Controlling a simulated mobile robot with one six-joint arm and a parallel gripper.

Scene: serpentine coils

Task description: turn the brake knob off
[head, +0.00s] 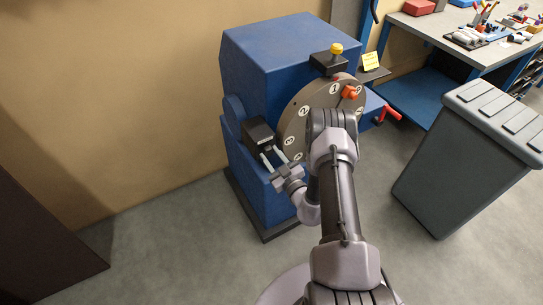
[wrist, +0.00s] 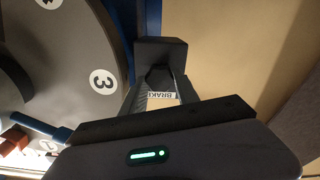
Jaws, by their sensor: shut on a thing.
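The brake box (head: 258,133) is a small black block on the left side of the blue machine, beside its numbered disc. In the wrist view the box (wrist: 160,50) is at the top centre, with a dark brake knob (wrist: 158,77) on its face and a white label reading "BRAKE" just below. My gripper (head: 268,157) reaches the box from the lower right. In the wrist view my gripper (wrist: 159,82) has one finger on each side of the knob and is shut on it. The knob is hidden in the head view, and its pointing direction is unclear.
The blue machine (head: 270,55) carries a grey numbered disc (head: 296,118), an orange handle (head: 349,92) and a yellow button (head: 336,48). A red crank handle (head: 391,112) sticks out right. A grey bin (head: 465,150) stands right, before a cluttered workbench (head: 440,22).

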